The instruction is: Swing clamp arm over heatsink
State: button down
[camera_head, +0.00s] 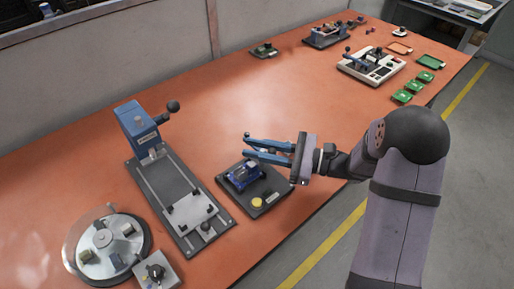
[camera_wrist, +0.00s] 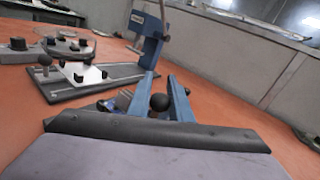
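A small dark fixture plate (camera_head: 224,181) lies on the orange bench. It carries a blue clamp mechanism (camera_head: 243,175) and a yellow button (camera_head: 257,202). I cannot pick out the heatsink from the clamp clearly. My gripper (camera_head: 246,146) reaches in from the right, above the plate's far side, with its two blue fingers apart. In the wrist view, a black ball knob (camera_wrist: 160,102) shows between the fingers (camera_wrist: 161,80). I cannot tell whether it touches them. The fingers and gripper body hide most of the fixture in that view.
A blue press (camera_head: 138,128) with a long base and white plate stands to the left. A round dial table (camera_head: 103,240) and a small knob box (camera_head: 155,271) are at front left. Green trays (camera_head: 413,87) and other fixtures stand far back. The bench behind the gripper is clear.

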jog(key=shift+n+g, duration=0.3)
jog(key=shift+g, duration=0.1)
jog(key=n+g, duration=0.2)
jog(key=g, duration=0.1)
jog(key=n+g+p, duration=0.1)
jog(key=g, duration=0.1)
jog(key=shift+s+d, duration=0.1)
jog(key=shift+d, duration=0.25)
jog(key=shift+s+d+n+g+h, duration=0.1)
jog(key=shift+n+g+h, duration=0.1)
jog(key=shift+n+g, duration=0.55)
jog(key=shift+w+d+n+g+h, duration=0.15)
jog(key=shift+n+g, duration=0.3)
jog(key=shift+g, duration=0.55)
jog(key=shift+s+d+n+g+h, duration=0.15)
jog(key=shift+n+g+h, duration=0.1)
jog(key=shift+n+g, duration=0.5)
jog(key=shift+g, duration=0.4)
jog(key=c, duration=1.6)
grip_release()
jog(key=shift+r, duration=0.15)
